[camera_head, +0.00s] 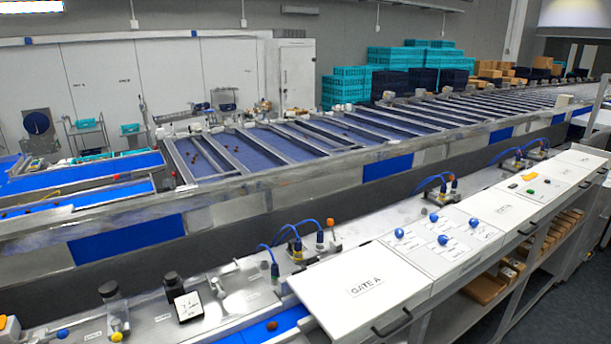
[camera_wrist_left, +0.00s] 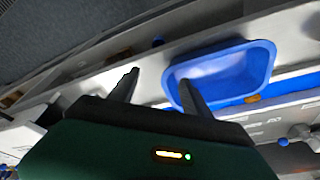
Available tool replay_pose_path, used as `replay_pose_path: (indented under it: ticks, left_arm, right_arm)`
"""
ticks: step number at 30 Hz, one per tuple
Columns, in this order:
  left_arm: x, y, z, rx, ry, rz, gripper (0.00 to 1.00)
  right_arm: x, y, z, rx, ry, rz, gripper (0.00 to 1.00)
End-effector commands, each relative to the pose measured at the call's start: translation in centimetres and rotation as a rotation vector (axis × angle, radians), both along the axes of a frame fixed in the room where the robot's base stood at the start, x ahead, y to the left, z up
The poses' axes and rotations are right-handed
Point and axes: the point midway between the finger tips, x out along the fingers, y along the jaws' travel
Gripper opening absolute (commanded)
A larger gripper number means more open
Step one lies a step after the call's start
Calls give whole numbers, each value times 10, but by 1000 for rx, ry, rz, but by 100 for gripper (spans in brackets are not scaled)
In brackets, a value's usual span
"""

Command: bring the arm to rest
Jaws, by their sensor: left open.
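My left gripper (camera_wrist_left: 158,90) shows in the left wrist view, its two dark fingers spread apart with nothing seen between them. The right finger overlaps the near left edge of a blue tray (camera_wrist_left: 235,70); I cannot tell whether it touches. No gripper or arm shows in the head view, and my right gripper is in neither view.
The GATE A panel (camera_head: 362,291) lies on the bench beside a blue strip with one brown date (camera_head: 271,326). A dark jar with a label (camera_head: 188,305) and a clear bottle (camera_head: 115,311) stand left. Long sorting lanes (camera_head: 300,140) run behind.

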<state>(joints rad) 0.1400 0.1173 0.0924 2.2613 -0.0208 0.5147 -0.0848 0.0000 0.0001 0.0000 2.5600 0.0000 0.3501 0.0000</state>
Motion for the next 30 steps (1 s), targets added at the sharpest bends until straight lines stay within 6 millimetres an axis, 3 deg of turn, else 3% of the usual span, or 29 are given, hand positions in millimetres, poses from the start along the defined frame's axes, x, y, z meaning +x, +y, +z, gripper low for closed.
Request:
replay_pose_path:
  ticks: [1,6,9,21,24,30]
  left_arm:
    - [-21,-7,-9,-4,6,6,56]
    - [-85,-21,-35,-25,16,46,56]
    - [-80,-19,-80,-25,12,51,56]
    - [-80,-19,-214,-24,16,50,56]
    - [-80,-19,-224,-24,15,50,56]
    - [-80,-19,-219,-24,15,49,56]
  right_arm:
    - [0,0,0,0,0,0,41]
    - [0,0,0,0,0,0,41]
    - [0,0,-45,0,0,0,41]
    - [0,0,-179,0,1,0,41]
    - [0,0,-189,0,0,0,41]
    - [0,0,-184,0,-1,0,41]
